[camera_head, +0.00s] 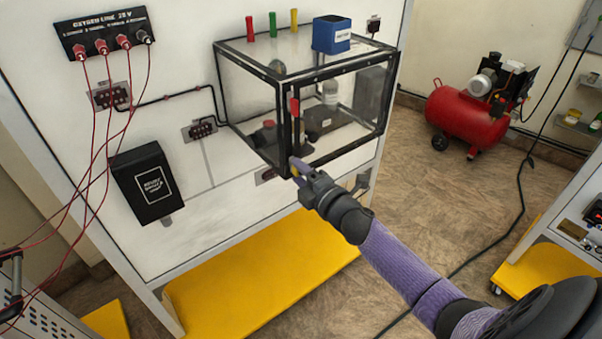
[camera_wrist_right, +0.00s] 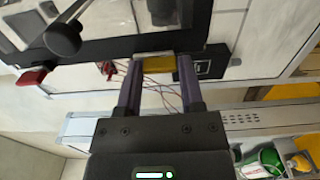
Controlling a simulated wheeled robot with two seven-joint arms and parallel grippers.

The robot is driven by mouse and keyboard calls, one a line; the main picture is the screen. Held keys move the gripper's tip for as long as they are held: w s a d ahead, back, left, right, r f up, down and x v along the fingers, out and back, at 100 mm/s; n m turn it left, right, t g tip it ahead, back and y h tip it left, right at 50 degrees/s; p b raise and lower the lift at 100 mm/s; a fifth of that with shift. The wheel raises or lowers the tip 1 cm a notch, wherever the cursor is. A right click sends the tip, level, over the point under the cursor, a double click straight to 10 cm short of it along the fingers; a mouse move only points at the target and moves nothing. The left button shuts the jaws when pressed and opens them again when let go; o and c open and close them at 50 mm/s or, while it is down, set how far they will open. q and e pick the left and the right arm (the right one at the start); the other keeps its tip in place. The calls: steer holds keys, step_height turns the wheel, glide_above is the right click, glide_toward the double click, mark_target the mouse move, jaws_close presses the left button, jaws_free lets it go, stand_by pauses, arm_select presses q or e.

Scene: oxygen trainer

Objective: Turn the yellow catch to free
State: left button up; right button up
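The yellow catch (camera_wrist_right: 155,62) is at the lower edge of the clear black-framed box (camera_head: 262,97), seen in the right wrist view between my right gripper's fingertips. It spans most of the gap; whether the fingers touch it is unclear. My right gripper (camera_head: 297,169) is at the box's lower front corner, with its fingers apart; it also shows in the wrist view (camera_wrist_right: 160,72). In the head view the fingers largely hide the catch.
A red-tipped handle (camera_head: 295,108) stands above my right gripper at the box. A blue carton (camera_head: 331,35) and coloured pegs are on the lid. A black box (camera_head: 146,184) and red leads hang on the panel's left. A red compressor (camera_head: 466,112) stands on the floor behind right.

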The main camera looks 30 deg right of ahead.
steer(key=o, duration=0.4)
steer(key=s, duration=1)
steer(key=shift+d, duration=0.4)
